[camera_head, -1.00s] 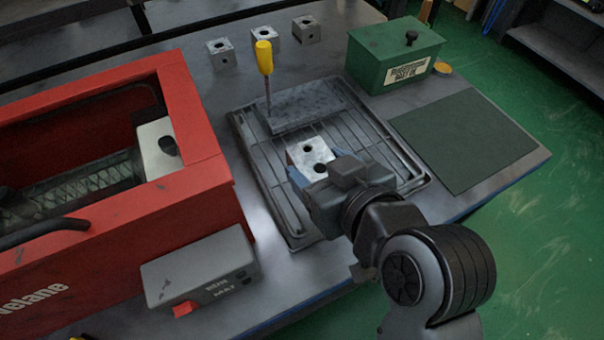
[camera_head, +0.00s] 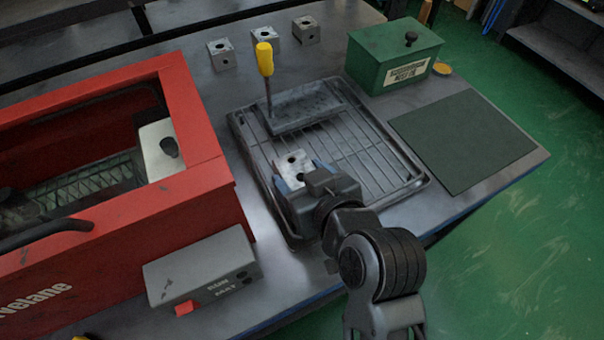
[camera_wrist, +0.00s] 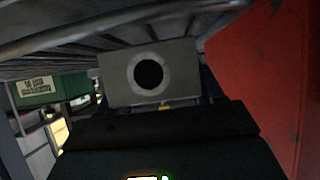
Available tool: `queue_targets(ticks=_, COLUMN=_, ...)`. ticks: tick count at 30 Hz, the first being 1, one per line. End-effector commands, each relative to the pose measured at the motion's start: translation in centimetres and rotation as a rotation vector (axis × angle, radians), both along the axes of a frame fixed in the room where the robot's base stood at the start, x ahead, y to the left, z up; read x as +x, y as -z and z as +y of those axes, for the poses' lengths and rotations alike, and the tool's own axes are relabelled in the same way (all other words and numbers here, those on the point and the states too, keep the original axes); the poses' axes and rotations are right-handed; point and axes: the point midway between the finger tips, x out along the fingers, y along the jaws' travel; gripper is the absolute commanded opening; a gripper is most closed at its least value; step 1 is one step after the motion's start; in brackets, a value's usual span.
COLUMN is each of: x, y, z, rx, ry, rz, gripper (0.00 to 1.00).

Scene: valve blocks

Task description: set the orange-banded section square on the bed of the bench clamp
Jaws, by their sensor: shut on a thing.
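My gripper (camera_head: 296,184) is shut on a pale grey metal block (camera_head: 291,162), over the near left part of the wire-rack tray. The block's upper face shows two dark holes. In the wrist view the block (camera_wrist: 120,84) shows a flat face with one round hole, and a small yellow-orange spot lies just below it. I cannot make out an orange band on it. I cannot tell with certainty which thing is the bench clamp.
The red machine (camera_head: 190,110) stands left of the tray (camera_head: 404,147). A grey switch box (camera_head: 200,268) is in front of it. Several-holed blocks (camera_head: 221,55) stand at the back. A green box (camera_head: 392,58) is back right. The dark green mat (camera_head: 468,138) is bare.

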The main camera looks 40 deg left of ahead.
Motion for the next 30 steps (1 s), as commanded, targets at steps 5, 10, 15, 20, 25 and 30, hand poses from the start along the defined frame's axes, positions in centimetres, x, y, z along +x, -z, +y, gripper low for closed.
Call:
queue_targets(ticks=5, x=0.0, y=0.3, z=0.0, rx=0.0, ry=0.0, rz=0.0, gripper=0.74)
queue_targets(ticks=10, x=0.0, y=0.3, z=0.0, rx=-0.001, ry=0.0, rz=0.0, gripper=0.9)
queue_targets(ticks=15, x=0.0, y=0.3, z=0.0, rx=-0.001, ry=0.0, rz=0.0, gripper=0.91)
queue_targets(ticks=20, x=-0.1, y=0.3, z=0.0, rx=-0.001, ry=-0.001, rz=0.001, gripper=0.91)
queue_targets(ticks=25, x=-0.3, y=-0.3, z=-1.1, rx=0.0, ry=0.003, rz=-0.002, gripper=0.91)
queue_targets(ticks=30, x=-1.2, y=-1.4, z=-3.9, rx=-0.001, ry=0.004, rz=0.001, gripper=0.91)
